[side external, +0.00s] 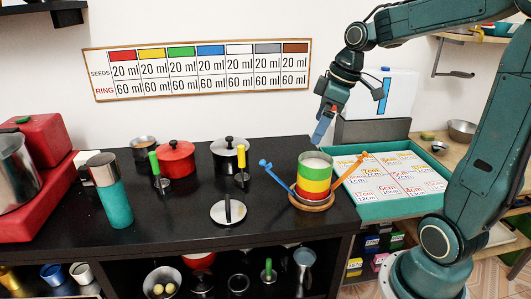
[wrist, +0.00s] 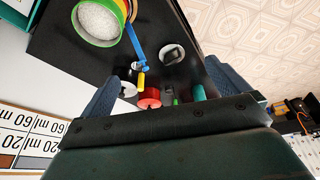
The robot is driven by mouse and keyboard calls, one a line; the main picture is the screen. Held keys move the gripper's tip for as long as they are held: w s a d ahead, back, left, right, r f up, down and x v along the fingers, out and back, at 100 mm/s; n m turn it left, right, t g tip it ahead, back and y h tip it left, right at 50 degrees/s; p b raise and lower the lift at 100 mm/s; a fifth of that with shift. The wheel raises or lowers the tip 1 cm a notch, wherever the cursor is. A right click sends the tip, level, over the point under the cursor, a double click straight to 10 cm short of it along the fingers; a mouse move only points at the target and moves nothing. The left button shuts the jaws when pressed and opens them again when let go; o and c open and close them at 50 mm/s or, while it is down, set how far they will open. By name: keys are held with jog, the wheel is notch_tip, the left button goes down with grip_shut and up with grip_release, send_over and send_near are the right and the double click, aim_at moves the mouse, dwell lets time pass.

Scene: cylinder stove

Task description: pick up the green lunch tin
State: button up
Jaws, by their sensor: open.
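The green lunch tin (side external: 317,164) is the top one of an upright stack, above a yellow tin (side external: 314,176) and a red tin (side external: 311,187). The stack stands on a round wooden base (side external: 312,206) near the right end of the black counter. A blue arm (side external: 276,178) leans out to its left and an orange arm (side external: 349,169) to its right. My gripper (side external: 321,132) is open and empty, above and slightly behind the stack, apart from it. In the wrist view the green tin (wrist: 84,38) shows at upper left, open-topped with white grainy contents, outside my gripper (wrist: 166,90).
A teal tray (side external: 345,209) with printed sheets lies right of the stack. A flat lid (side external: 228,211), a black-lidded pot (side external: 229,158), a red pot (side external: 176,160) and a teal flask (side external: 112,199) stand to the left. The front counter is partly clear.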

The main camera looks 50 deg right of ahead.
jog(key=w+d+f+n+y, duration=0.1)
jog(key=d+f, duration=0.2)
jog(key=d, duration=0.5)
jog(key=w+d+f+n, duration=0.1)
jog(key=d+f, duration=0.3)
jog(key=d, duration=0.4)
jog(key=shift+n+y, duration=0.4)
jog(key=shift+f, duration=0.2)
send_over(316, 161)
jog(key=s+a, duration=0.4)
jog(key=shift+w+d+f, duration=0.1)
jog(key=shift+d+f, duration=0.05)
jog(key=shift+f, duration=1.8)
jog(key=shift+w+d+f, duration=0.1)
jog(key=shift+f, duration=1.85)
jog(key=shift+x, duration=2.6)
